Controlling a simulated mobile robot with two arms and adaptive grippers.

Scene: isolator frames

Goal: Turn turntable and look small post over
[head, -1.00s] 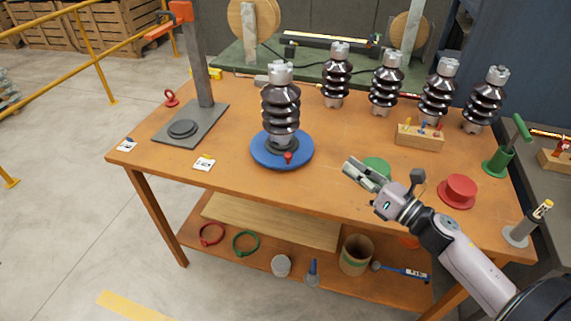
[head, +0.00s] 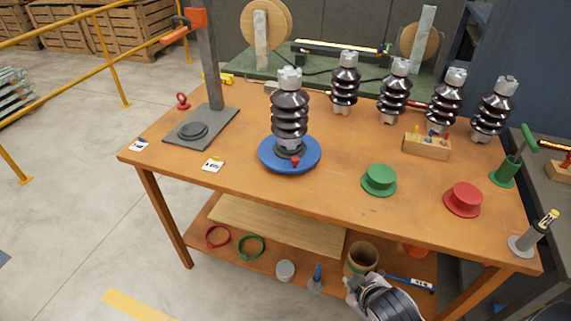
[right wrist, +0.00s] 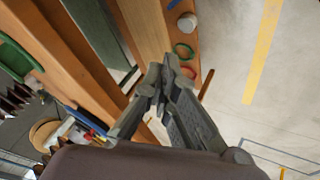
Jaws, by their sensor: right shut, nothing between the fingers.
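The blue turntable (head: 268,158) lies on the wooden table, left of its middle, with a small red knob (head: 295,162) at its front. A dark brown ribbed post insulator (head: 290,115) with grey metal ends stands upright on it. My right gripper (head: 353,285) is low in front of the table, well apart from the turntable, and looks small and partly hidden by its own wrist. In the right wrist view its fingers (right wrist: 170,68) are together with nothing between them. My left gripper is not in view.
Several similar insulators (head: 393,92) stand along the table's back. A green stand (head: 379,180) and a red stand (head: 463,199) sit at right. A press-like column (head: 213,60) rises at left. A lower shelf (head: 275,228) holds rings and a pot. The tabletop before the turntable is clear.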

